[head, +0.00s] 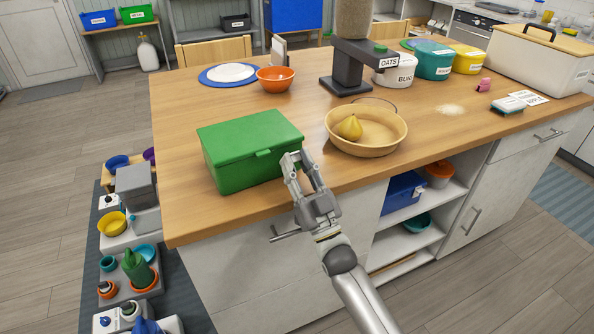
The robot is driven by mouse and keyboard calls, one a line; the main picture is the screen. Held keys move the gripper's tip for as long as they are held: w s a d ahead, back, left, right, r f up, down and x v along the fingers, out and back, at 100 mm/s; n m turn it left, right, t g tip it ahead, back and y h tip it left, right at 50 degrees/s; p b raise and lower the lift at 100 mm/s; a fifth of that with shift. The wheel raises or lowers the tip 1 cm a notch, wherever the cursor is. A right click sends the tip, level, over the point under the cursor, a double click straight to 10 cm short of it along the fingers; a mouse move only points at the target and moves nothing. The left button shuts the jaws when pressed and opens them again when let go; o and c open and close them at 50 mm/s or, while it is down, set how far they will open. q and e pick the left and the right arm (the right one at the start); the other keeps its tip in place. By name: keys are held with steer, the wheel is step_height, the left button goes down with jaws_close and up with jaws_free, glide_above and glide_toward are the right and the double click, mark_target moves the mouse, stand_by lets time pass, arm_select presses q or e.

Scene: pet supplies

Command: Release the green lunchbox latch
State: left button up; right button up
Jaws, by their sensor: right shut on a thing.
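The green lunchbox (232,172) stands on the wooden counter with its lid down. A small green tab (263,153) shows at the middle of the lid's front edge. My right gripper (294,160) is at the lunchbox's front right corner, just below the lid's edge. It is shut on the lunchbox latch, and its fingers hide most of what is between them. My left gripper is not in view.
A tan bowl (376,148) with a yellow pear (349,128) stands close to the right of my gripper. An orange bowl (275,79) and a dark dispenser (348,84) stand behind. The counter's left front part is clear.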

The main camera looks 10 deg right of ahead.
steer(key=shift+f, duration=0.1)
stand_by(0.3)
steer(key=o, duration=1)
steer(key=shift+s+d+f, duration=0.15)
steer(key=shift+s+f, duration=0.15)
steer(key=s+d, duration=0.1)
steer(key=s, duration=0.2)
steer(key=s+d, duration=0.2)
steer(key=s, duration=0.2)
steer(key=s+d, duration=0.1)
steer(key=s, duration=0.3)
steer(key=shift+s+d, duration=0.2)
steer(key=shift+d, duration=0.15)
